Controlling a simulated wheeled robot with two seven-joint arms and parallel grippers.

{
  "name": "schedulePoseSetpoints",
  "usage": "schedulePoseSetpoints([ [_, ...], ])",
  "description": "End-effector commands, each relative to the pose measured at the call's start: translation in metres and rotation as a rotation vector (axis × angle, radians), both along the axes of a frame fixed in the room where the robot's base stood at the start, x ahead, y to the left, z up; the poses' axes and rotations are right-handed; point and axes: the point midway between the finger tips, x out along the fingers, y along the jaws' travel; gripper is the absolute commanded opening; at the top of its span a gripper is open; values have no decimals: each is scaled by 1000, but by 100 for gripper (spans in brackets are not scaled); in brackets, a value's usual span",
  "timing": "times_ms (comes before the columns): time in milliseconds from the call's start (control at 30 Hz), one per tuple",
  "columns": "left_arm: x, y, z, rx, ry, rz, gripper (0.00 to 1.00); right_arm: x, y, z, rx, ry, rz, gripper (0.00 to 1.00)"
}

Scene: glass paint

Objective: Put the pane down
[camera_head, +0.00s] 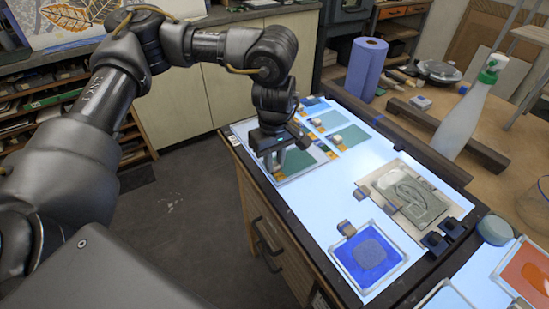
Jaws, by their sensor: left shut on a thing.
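My left gripper (277,160) reaches down over the far left part of the lit light table (302,212). It is shut on a green pane (303,158), which lies at or just above the lit surface; I cannot tell whether it touches. The gripper hides part of the pane's left side. Other green panes with small coloured corners (350,136) lie beside and behind it. A blue pane with a grey round patch (368,255) lies at the near end. A pane with a leaf drawing (411,194) lies at the right. My right gripper is not in view.
A spray bottle (462,122) and a blue paper roll (365,70) stand behind the light table. A dark bar (447,135) lies along its back. An orange pane (527,272) is at the lower right. The middle of the lit surface is clear.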

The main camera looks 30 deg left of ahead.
Motion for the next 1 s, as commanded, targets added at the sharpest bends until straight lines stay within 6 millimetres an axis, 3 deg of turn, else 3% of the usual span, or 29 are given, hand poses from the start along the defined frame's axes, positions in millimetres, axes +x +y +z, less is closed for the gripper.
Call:
schedulePoseSetpoints([
  [267,0,0,-5,-1,1,0,0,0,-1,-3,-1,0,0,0],
  [300,0,0,-4,-1,1,0,23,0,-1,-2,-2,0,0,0],
  [433,0,0,-3,-1,1,0,40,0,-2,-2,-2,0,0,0],
  [767,0,0,0,-1,-1,0,41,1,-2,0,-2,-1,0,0],
  [867,1,0,8,0,-2,0,41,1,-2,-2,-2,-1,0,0],
  [1000,1,0,35,0,-7,0,41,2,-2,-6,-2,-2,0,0],
])
